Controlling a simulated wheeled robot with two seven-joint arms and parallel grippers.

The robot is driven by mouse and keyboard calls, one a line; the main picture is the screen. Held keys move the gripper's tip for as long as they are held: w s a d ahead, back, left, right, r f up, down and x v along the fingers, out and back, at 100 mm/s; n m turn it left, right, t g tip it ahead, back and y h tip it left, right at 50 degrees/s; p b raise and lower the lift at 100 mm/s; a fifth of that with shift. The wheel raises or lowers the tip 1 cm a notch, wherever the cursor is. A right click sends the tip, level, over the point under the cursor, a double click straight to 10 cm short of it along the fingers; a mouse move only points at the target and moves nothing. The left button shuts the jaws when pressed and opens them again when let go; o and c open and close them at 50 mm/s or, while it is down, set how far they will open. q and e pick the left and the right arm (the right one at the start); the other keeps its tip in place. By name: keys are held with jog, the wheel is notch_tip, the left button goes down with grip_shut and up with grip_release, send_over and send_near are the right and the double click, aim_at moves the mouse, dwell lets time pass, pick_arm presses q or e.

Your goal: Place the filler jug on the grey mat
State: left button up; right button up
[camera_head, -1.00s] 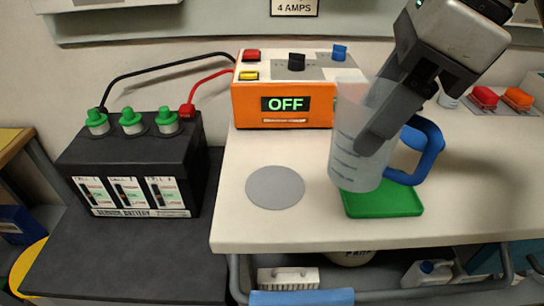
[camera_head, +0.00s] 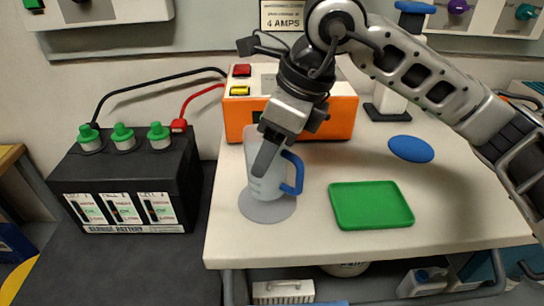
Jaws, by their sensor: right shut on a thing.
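The filler jug (camera_head: 262,184) is clear with a blue handle and stands upright over the round grey mat (camera_head: 268,210) on the white bench. Its base appears to be on the mat, though I cannot tell for sure whether it touches. My right gripper (camera_head: 267,158) is shut on the jug from above, with a dark finger across its side. The jug's upper part is partly hidden by the gripper. My left gripper is not in view.
A green tray (camera_head: 371,206) and a blue oval pad (camera_head: 411,149) lie to the right. The orange charger (camera_head: 346,113) stands behind the jug. A black battery (camera_head: 130,184) with green caps stands left, cables running to the charger. The bench front is clear.

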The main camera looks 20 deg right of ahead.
jog(key=shift+f, duration=1.3)
jog(key=shift+f, duration=0.15)
jog(key=o, duration=1.1)
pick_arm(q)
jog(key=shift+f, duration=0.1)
pick_arm(e)
jog(key=shift+r, duration=0.3)
pick_arm(q)
jog(key=shift+p, duration=0.3)
pick_arm(e)
jog(key=v, duration=1.1)
jog(key=shift+d+r, duration=0.2)
jog(key=shift+r, duration=0.15)
